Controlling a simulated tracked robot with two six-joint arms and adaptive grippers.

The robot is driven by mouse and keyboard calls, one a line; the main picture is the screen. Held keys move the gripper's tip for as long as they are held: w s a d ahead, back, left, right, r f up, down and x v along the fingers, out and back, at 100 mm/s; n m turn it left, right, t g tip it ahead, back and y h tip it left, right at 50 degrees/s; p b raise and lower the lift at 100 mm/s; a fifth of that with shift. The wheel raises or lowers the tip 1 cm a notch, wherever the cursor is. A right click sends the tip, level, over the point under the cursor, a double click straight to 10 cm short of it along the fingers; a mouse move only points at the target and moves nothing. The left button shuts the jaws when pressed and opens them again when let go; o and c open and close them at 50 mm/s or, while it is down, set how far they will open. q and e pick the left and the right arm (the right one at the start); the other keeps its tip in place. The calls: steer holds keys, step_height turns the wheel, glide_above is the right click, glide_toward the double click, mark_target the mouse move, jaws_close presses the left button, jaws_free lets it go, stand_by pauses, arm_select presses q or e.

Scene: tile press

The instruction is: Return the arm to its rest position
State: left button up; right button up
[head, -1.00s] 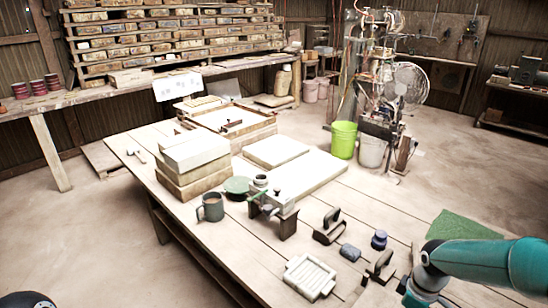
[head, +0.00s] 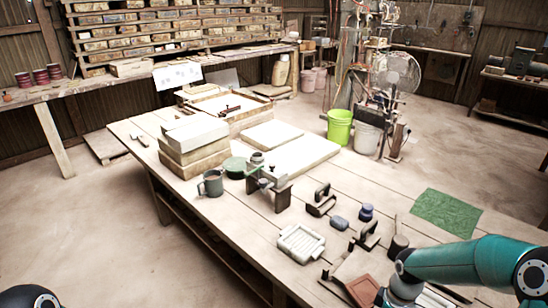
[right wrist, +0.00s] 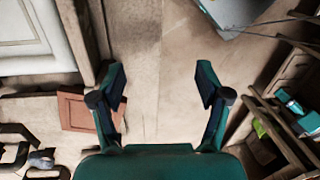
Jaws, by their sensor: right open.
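My right arm (head: 470,266) reaches in from the lower right of the head view, over the near right part of the workbench (head: 240,225). My right gripper (right wrist: 160,85) shows in the right wrist view with its two fingers wide apart and nothing between them. A reddish-brown square tile (head: 363,290) lies on the bench beside the arm's wrist in the head view. In the right wrist view, a reddish-brown tile (right wrist: 76,112) is left of the left finger, apparently below it. My left gripper is not in view; only a dark rounded part of mine shows at the bottom left.
Floor is clear left of the bench.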

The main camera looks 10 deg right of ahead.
steer(key=s+a+f+m+t+y, duration=0.1)
steer(key=s+a+f+m, duration=0.4)
steer(key=a, duration=0.4)
steer(key=s+a+f+m+t+y, duration=0.1)
steer(key=s+a+f+m+y, duration=0.1)
steer(key=s+a+f+m, duration=0.3)
steer(key=s+a+f, duration=0.3)
steer(key=a, duration=0.2)
steer(key=shift+a+f+m, duration=0.25)
steer(key=shift+a+m, duration=0.05)
